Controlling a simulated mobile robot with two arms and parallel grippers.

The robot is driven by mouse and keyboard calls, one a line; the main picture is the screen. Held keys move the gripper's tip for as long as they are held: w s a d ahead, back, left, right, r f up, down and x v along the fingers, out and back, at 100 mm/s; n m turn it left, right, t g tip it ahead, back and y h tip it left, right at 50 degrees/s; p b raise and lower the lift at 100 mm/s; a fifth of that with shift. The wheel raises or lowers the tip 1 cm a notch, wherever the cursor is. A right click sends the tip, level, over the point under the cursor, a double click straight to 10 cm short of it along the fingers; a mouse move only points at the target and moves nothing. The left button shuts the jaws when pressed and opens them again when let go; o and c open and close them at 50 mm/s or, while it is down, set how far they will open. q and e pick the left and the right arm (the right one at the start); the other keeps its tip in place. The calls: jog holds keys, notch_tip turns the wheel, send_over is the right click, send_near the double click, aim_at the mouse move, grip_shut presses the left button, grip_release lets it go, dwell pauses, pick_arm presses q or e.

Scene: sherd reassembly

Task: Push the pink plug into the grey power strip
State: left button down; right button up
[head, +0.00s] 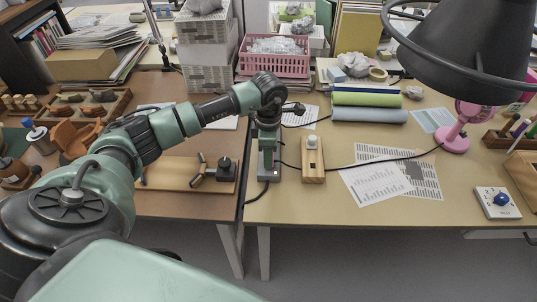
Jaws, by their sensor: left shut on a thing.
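My left gripper (268,140) points down over the grey power strip (268,168), near the front left of the right-hand table. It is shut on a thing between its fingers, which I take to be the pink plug. The plug is mostly hidden by the gripper, and I cannot tell whether it touches the strip or sits in a socket. A black cable runs from the pink fan (454,137) across the table to the gripper area. My right gripper is not in view.
A wooden block with a pale knob (313,172) stands just right of the strip. Rolls (369,114) and a pink crate (275,64) stand behind. A black lamp (470,50) overhangs the right.

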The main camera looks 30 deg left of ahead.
pick_arm(q)
jog(key=shift+f, duration=0.3)
jog(key=c, duration=0.9)
grip_release()
jog(key=shift+c, duration=0.2)
jog(key=o, duration=0.4)
jog(key=shift+r+p, duration=2.4)
jog(key=shift+r, duration=1.65)
